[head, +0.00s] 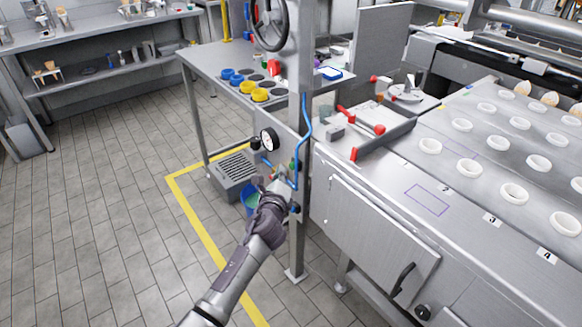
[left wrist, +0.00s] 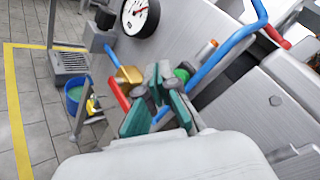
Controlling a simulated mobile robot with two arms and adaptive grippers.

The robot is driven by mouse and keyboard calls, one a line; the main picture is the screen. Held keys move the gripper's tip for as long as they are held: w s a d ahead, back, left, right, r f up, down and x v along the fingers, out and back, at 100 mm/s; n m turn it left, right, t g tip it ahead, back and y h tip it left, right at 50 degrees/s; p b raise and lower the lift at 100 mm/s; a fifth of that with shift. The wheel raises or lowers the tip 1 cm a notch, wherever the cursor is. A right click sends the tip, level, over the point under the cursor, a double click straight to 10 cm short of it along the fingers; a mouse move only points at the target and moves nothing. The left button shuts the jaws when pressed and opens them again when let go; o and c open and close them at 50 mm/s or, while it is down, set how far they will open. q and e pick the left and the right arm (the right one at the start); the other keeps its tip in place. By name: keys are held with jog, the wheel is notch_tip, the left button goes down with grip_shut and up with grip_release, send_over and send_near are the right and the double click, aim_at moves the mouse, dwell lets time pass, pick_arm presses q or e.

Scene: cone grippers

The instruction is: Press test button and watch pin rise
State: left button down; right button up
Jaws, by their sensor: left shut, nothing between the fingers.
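My left gripper (head: 282,184) reaches up to the grey panel on the steel post; its fingers are shut with nothing between them. In the left wrist view its green-padded fingers (left wrist: 160,84) come together in front of the panel. A round green part (left wrist: 183,75), which may be the test button, shows just behind and right of the fingertips, partly hidden by them. I cannot tell whether they touch. A small orange-tipped cylinder (left wrist: 207,49), possibly the pin, stands beyond it. A brass part (left wrist: 128,76) is left of the fingers. My right gripper is not in view.
A white dial gauge (head: 269,139) sits on the panel, and a blue hose (head: 306,130) curves down the post. A blue bucket (left wrist: 76,94) and grey grate (head: 236,168) are low at the left. The steel counter (head: 410,185) stands close on the right.

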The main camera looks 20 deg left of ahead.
pick_arm(q)
jog(key=shift+w+d, duration=0.3)
jog(key=shift+w, duration=0.05)
jog(key=shift+w+d+b, duration=0.3)
jog(key=shift+w+b, duration=0.05)
jog(key=shift+w, duration=0.05)
dwell(0.8)
dwell(0.8)
jog(key=shift+s+a, duration=0.1)
dwell(0.6)
jog(key=shift+s+a+p, duration=0.5)
jog(key=shift+s, duration=0.15)
